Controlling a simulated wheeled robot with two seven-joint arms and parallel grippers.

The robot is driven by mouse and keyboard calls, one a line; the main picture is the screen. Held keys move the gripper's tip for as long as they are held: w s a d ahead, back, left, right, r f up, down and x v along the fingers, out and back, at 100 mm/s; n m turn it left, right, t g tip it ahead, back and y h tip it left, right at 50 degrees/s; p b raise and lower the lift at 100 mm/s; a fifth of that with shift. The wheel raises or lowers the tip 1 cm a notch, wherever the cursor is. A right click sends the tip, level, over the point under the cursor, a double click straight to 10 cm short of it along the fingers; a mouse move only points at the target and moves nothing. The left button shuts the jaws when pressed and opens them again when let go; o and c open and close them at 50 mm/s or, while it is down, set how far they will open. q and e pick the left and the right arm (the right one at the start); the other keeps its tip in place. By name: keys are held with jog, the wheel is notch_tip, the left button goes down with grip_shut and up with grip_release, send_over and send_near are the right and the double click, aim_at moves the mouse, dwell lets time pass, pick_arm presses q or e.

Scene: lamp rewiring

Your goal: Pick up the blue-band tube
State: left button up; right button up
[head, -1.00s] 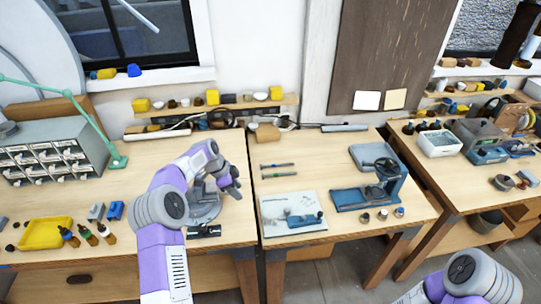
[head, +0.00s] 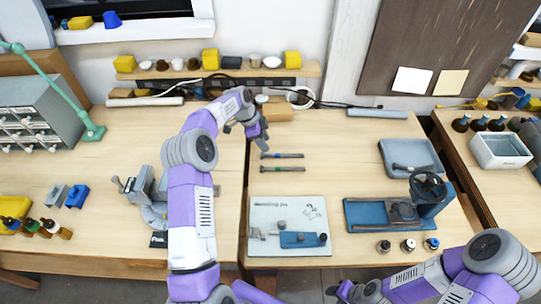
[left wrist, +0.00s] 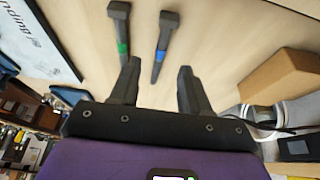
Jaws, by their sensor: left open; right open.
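The blue-band tube (head: 284,155) lies on the middle table, just behind the parallel green-band tube (head: 281,169). Both are thin and dark grey. My left gripper (head: 258,133) is behind and left of the tubes, its fingers pointing down. In the left wrist view my left gripper (left wrist: 158,66) is open and empty. The blue-band tube (left wrist: 164,45) lines up with the gap between its fingers, and the green-band tube (left wrist: 119,28) is beyond the left finger. I cannot tell the height above the table. My right gripper (head: 341,291) is open at the bottom edge, partly cut off.
A white board (head: 275,212) with a blue fixture lies in front of the tubes. A blue press (head: 380,213) and grey tray (head: 425,155) stand to the right. A cardboard block (head: 277,112) and cables are behind.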

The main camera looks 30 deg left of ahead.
aim_at(273, 154)
pick_arm(q)
jog(key=x, duration=0.7)
jog(key=shift+w+f, duration=0.2)
grip_shut()
